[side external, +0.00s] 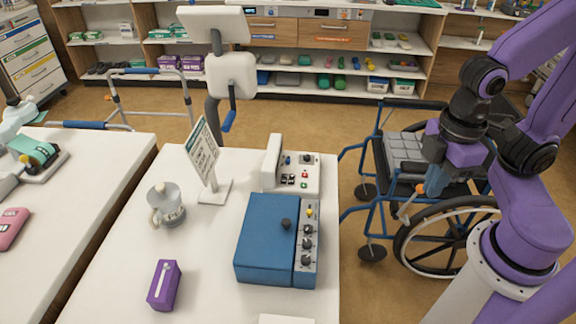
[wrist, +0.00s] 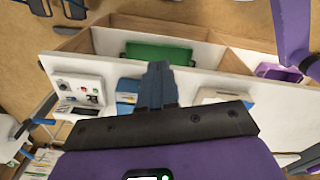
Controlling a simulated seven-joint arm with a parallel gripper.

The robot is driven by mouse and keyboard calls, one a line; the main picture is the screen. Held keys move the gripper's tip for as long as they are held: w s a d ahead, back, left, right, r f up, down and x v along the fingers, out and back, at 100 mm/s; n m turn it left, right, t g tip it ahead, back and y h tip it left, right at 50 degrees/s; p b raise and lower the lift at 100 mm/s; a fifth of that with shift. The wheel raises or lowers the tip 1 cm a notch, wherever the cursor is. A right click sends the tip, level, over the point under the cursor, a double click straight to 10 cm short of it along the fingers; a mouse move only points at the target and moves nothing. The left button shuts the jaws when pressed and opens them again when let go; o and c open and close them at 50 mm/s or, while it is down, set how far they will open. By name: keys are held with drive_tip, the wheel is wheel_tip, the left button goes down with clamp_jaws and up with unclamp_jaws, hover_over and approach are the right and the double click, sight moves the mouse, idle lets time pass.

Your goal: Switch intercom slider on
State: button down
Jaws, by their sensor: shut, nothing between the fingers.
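A white desk unit (side external: 305,175) with an upright handset-like block, a dark knob and small red, green and black controls stands at the back right of the white table; it looks like the intercom. It also shows at the left of the wrist view (wrist: 79,90). Its slider is too small to make out, so I cannot tell its position. My gripper (side external: 436,184) is shut and empty, raised right of the table in front of the wheelchair, well apart from the unit. Its closed fingers show in the wrist view (wrist: 158,84).
A blue box (side external: 265,238) with a knobbed grey panel stands in front of the unit. A wheelchair (side external: 405,150) stands right of the table.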

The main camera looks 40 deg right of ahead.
drive_tip(key=w+a+f+n+t+h, duration=0.1)
drive_tip(key=w+a+n, duration=0.25)
drive_tip(key=w, duration=0.65)
drive_tip(key=w+a+f+n+t, duration=0.15)
drive_tip(key=w+n, duration=0.25)
drive_tip(key=w, duration=0.5)
drive_tip(key=n+h, duration=0.2)
drive_tip(key=n, duration=0.7)
approach(289, 161)
wheel_tip(289, 161, up, 3)
drive_tip(key=s+a, duration=0.1)
drive_tip(key=s, duration=0.1)
drive_tip(key=shift+s+a+f+m+t, duration=0.1)
drive_tip(key=shift+a+f+m+t, duration=0.1)
drive_tip(key=shift+a+m+t, duration=0.05)
drive_tip(key=x, duration=1)
drive_tip(key=shift+w+d, duration=0.85)
drive_tip(key=shift+w, duration=0.1)
